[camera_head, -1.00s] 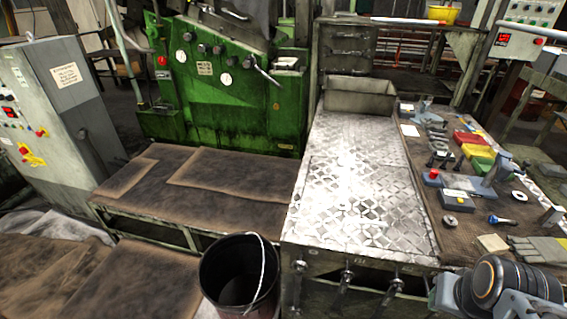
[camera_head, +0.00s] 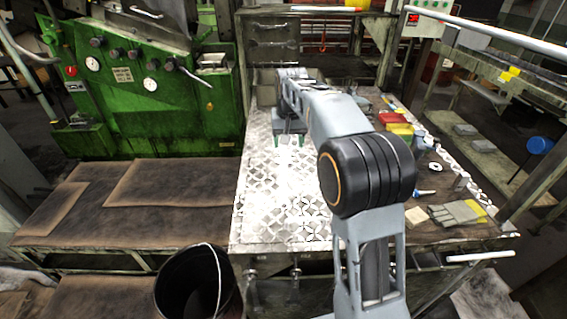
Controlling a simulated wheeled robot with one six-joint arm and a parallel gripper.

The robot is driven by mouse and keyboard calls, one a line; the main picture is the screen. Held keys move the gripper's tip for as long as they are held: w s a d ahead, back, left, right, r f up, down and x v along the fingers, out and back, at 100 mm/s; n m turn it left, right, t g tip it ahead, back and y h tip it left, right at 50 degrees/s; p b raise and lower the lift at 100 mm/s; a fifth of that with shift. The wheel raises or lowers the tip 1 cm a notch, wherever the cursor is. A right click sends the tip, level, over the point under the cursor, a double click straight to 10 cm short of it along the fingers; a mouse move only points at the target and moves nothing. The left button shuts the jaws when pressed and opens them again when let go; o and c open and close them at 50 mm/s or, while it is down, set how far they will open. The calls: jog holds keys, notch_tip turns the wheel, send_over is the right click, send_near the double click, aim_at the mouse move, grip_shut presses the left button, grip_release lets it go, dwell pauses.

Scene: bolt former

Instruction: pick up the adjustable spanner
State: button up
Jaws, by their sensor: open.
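I cannot make out the adjustable spanner in the head view; my own arm covers part of the tool side of the bench. The bench (camera_head: 262,215) has a bright patterned metal plate on its left and a brown work surface with small tools on its right. My arm rises from the bottom right and reaches over the bench. My gripper (camera_head: 289,140) hangs over the far part of the metal plate, pointing down, small in view. It is open, and I see nothing held in it.
Red and yellow boxes (camera_head: 399,129), a white ring (camera_head: 435,167), a blue-handled tool (camera_head: 425,192) and gloves (camera_head: 456,213) lie right of my arm. A black bucket (camera_head: 172,287) stands at the front left. A green machine (camera_head: 150,115) stands behind brown-covered platforms.

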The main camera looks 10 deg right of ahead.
jog(key=w+f+p, duration=0.2)
jog(key=w, duration=0.5)
jog(key=g, duration=0.1)
send_over(283, 169)
jog(key=shift+m, duration=0.4)
notch_tip(283, 169, down, 9)
jog(key=shift+f, duration=0.2)
jog(key=shift+f+p, duration=0.7)
jog(key=shift+f, duration=1.95)
jog(key=shift+c, duration=0.5)
grip_shut()
jog(key=shift+r, duration=0.1)
